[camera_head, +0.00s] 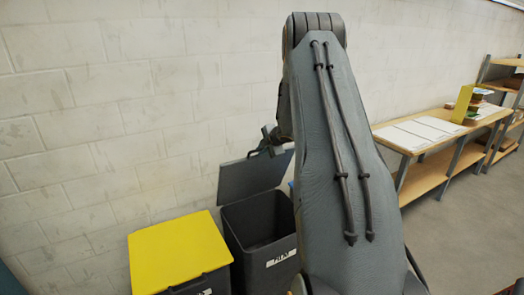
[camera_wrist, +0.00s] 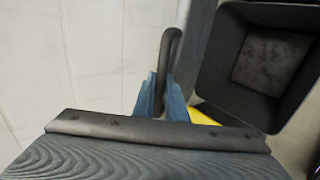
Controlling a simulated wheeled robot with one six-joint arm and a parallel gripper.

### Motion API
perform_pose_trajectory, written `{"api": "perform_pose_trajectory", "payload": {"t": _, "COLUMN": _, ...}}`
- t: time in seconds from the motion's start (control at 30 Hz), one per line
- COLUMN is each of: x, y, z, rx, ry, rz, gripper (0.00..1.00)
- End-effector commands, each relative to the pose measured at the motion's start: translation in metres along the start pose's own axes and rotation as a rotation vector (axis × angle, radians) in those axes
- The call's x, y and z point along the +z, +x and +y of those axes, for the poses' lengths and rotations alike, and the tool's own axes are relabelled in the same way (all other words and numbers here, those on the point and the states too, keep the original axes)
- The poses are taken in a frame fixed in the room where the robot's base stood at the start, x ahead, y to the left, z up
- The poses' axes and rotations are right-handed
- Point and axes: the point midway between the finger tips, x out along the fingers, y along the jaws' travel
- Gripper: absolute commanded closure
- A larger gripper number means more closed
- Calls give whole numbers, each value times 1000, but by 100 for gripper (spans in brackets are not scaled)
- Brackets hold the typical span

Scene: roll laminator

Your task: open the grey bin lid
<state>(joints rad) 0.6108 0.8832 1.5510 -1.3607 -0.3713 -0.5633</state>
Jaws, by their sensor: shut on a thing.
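The grey bin (camera_head: 268,245) stands against the wall with a white label on its front. Its grey lid (camera_head: 246,176) is raised and tilted up towards the wall, so the bin's mouth is open. My gripper (camera_head: 268,142) is at the lid's upper edge, partly hidden behind my arm. In the wrist view my gripper (camera_wrist: 162,98) is shut on the lid's dark curved handle (camera_wrist: 170,50). The lid shows there as a narrow grey strip (camera_wrist: 207,35). The open bin (camera_wrist: 265,58) looks empty to its floor.
A bin with a yellow lid (camera_head: 178,252), shut, stands just left of the grey bin. A wooden bench (camera_head: 425,143) with white sheets is at the right, with a shelf unit (camera_head: 502,75) beyond. The pale block wall (camera_head: 130,100) is close behind the bins. Floor is clear at the right.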

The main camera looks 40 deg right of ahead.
Motion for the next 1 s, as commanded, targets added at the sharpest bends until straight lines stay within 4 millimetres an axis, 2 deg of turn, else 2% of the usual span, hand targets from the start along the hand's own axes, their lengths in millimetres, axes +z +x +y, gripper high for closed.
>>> {"api": "perform_pose_trajectory", "payload": {"t": 0.03, "x": -2, "y": 3, "z": -8, "rx": -11, "ry": 3, "rz": 3, "gripper": 100}}
{"api": "perform_pose_trajectory", "payload": {"t": 0.13, "x": -2, "y": 4, "z": -9, "rx": -12, "ry": 3, "rz": 3, "gripper": 100}}
{"api": "perform_pose_trajectory", "payload": {"t": 0.17, "x": -2, "y": 4, "z": -9, "rx": -12, "ry": 3, "rz": 4, "gripper": 85}}
{"api": "perform_pose_trajectory", "payload": {"t": 0.27, "x": -2, "y": 4, "z": -10, "rx": -13, "ry": 3, "rz": 4, "gripper": 70}}
{"api": "perform_pose_trajectory", "payload": {"t": 0.67, "x": -2, "y": 0, "z": -12, "rx": -16, "ry": 3, "rz": 3, "gripper": 70}}
{"api": "perform_pose_trajectory", "payload": {"t": 0.77, "x": -2, "y": -8, "z": -10, "rx": -13, "ry": 3, "rz": 2, "gripper": 70}}
{"api": "perform_pose_trajectory", "payload": {"t": 1.0, "x": 2, "y": -46, "z": -4, "rx": -3, "ry": 2, "rz": -2, "gripper": 70}}
